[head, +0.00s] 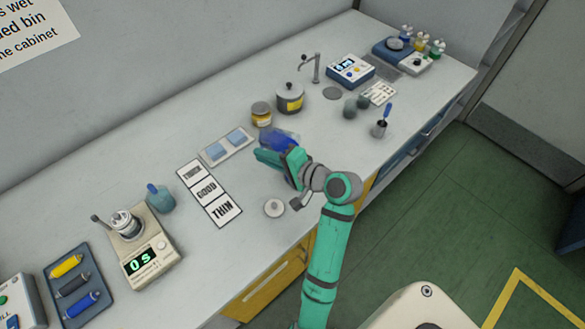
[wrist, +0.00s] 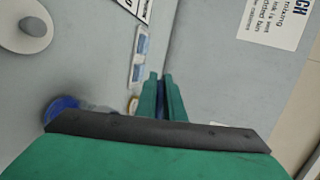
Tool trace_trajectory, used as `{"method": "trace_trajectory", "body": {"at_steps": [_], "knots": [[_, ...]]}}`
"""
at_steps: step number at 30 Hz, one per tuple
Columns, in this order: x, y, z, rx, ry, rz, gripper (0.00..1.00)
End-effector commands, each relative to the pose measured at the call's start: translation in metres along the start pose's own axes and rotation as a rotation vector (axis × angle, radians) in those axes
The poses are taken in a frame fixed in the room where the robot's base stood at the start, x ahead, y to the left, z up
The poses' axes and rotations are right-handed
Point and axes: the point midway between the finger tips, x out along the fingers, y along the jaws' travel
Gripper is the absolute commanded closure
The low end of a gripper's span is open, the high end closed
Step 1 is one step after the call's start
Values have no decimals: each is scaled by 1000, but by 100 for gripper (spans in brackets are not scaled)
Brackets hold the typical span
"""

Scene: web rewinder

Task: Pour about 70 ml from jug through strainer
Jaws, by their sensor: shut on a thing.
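The jug (head: 280,137) is a clear vessel with blue in it, just behind my gripper (head: 262,156) in the head view. My gripper is shut on the jug, apparently by its handle; the fingers hide part of it. In the wrist view my fingertips (wrist: 160,76) are close together, and blue and clear parts of the jug (wrist: 62,107) show at the lower left. The jug looks tilted, but its exact angle and liquid level are unclear. I cannot surely identify the strainer; a metal cup with a handle (head: 122,222) sits on the timer unit at the left.
A white disc with a knob (head: 274,208) lies in front of my gripper. A lidded pot (head: 290,98) and a small can (head: 261,113) stand behind the jug. The front right counter is mostly clear.

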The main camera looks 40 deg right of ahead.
Motion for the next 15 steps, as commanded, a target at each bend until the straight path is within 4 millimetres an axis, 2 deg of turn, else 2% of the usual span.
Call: {"method": "trace_trajectory", "body": {"at_steps": [4,15], "knots": [[7,-2,6,-6,-9,17,100],[9,-2,4,-3,-5,14,100]]}}
